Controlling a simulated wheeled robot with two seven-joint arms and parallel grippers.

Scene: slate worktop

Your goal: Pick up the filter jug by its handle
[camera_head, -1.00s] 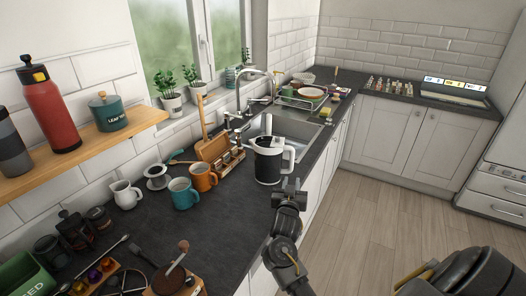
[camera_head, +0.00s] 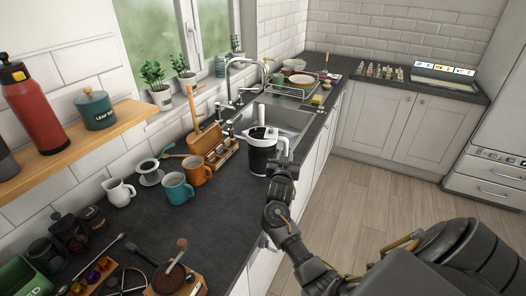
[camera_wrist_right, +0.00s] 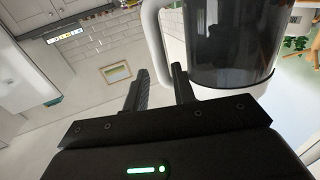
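The filter jug (camera_head: 262,157), dark-bodied with a white lid and base, stands upright on the worktop in front of the sink. Its white handle (camera_head: 285,147) is on its right side. In the right wrist view the jug (camera_wrist_right: 232,45) fills the upper right, and the handle (camera_wrist_right: 153,40) runs down beside it. My right gripper (camera_head: 283,166) is at the handle's lower side. In the wrist view its two fingers (camera_wrist_right: 160,82) are apart, with the lower handle in line with the gap; I cannot tell whether they touch it. My left gripper is not in view.
An orange mug (camera_head: 198,171), a teal mug (camera_head: 176,188) and a white pitcher (camera_head: 118,192) stand left of the jug. A wooden rack (camera_head: 211,143) and the sink (camera_head: 285,118) are behind it. Bare worktop (camera_head: 205,220) lies in front.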

